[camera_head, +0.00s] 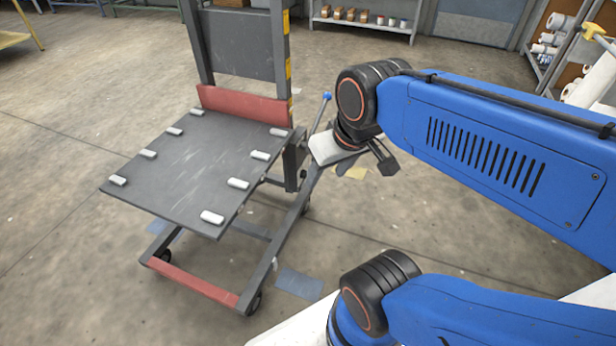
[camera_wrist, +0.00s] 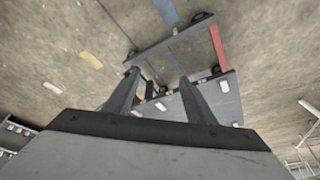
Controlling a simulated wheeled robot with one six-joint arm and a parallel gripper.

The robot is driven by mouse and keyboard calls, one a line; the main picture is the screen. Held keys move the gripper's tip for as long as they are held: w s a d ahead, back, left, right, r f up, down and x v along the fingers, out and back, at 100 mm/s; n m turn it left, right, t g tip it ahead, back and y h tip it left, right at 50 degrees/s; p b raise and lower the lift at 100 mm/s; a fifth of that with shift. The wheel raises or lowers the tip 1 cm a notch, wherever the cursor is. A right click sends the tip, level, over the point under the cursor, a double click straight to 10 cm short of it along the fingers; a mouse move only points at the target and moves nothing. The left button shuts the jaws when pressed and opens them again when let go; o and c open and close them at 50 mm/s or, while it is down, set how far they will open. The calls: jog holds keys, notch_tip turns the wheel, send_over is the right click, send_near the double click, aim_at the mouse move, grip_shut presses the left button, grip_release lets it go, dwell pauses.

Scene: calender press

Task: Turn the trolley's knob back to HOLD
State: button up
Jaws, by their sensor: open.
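The trolley (camera_head: 180,160) stands at the left in the head view, a dark grey lift frame with a flat platform. A lever with a blue ball end (camera_head: 327,97) rises at its right side. I cannot make out a knob marked HOLD or its setting. My gripper (camera_wrist: 158,76) is open and empty in the wrist view, its two dark fingers apart. The trolley's base frame (camera_wrist: 170,39) and platform edge (camera_wrist: 217,94) show beyond the fingers, upside down. In the head view my wrist hides most of the gripper, to the right of the trolley's mast.
A shelf with small boxes and cans (camera_head: 365,22) stands at the back wall. White rolls (camera_head: 551,38) sit on a rack at the far right. Several white rollers lie on the platform's edges. The concrete floor around the trolley is mostly clear, with a few flat scraps.

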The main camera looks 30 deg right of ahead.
jog(key=w+d+f+m+g+y, duration=0.1)
jog(key=w+d+f+m+y, duration=0.25)
jog(key=w+f, duration=0.3)
jog(key=w+d+f+m+g+y, duration=0.1)
jog(key=w+d+f+m+y, duration=0.1)
jog(key=w+f+m+y, duration=0.45)
jog(key=w+d+f+m+g+y, duration=0.25)
jog(key=w+f, duration=0.25)
jog(key=w, duration=0.4)
jog(key=w+d+f+m+t+y, duration=0.1)
jog(key=w+d+f+m+t, duration=0.1)
jog(key=d+f+m+t, duration=0.3)
jog(key=w+d+f+m+t+y, duration=0.1)
jog(key=w+d+f+m+t, duration=0.15)
jog(key=d+f, duration=0.45)
jog(key=m+t+h, duration=0.4)
jog(key=m+t, duration=0.3)
jog(key=m, duration=0.1)
send_near(304, 175)
jog(key=x, duration=0.7)
jog(key=shift+w+d+f, duration=0.2)
jog(key=shift+w+f, duration=0.05)
jog(key=shift+w, duration=0.25)
jog(key=c, duration=1)
